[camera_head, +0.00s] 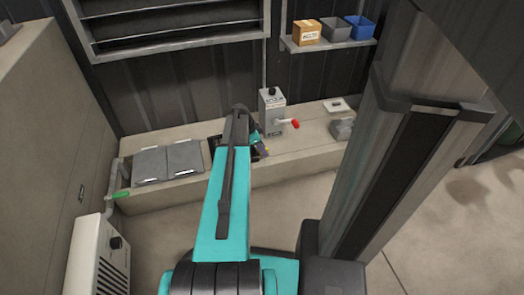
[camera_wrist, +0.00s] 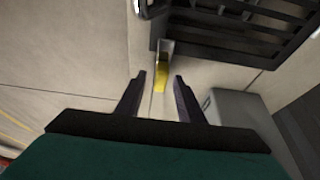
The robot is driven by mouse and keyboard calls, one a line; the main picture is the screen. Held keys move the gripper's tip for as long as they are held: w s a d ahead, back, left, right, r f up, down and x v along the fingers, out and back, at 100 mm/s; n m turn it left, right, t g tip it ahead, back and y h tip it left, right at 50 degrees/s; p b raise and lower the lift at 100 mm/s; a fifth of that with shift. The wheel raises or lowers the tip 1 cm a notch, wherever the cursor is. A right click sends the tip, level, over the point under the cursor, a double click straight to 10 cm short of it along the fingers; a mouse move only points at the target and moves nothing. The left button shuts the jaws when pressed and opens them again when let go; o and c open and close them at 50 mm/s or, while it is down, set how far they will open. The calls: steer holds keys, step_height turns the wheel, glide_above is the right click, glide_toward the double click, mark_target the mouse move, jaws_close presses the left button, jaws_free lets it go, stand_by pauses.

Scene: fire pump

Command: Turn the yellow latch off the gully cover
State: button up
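The yellow latch (camera_wrist: 161,80) shows in the wrist view as a short strip at the near edge of the dark slatted gully cover (camera_wrist: 235,28). My gripper (camera_wrist: 160,75) is open and empty, one dark finger on each side of the latch in the picture. I cannot tell how far the fingertips are above it, and no contact is clear. In the head view my arm hides most of the gully cover (camera_head: 262,155) on the concrete ledge, and the latch cannot be made out clearly.
A grey box (camera_wrist: 238,112) stands close right of my gripper. In the head view a grey lever box (camera_head: 271,113) with a red-tipped handle (camera_head: 295,124) stands behind my arm. Grey cover plates (camera_head: 168,160) lie left on the ledge (camera_head: 315,128). A shelf (camera_head: 330,43) holds bins.

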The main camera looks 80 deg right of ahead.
jaws_close()
steer(key=shift+a, duration=0.4)
steer(key=shift+d, duration=0.2)
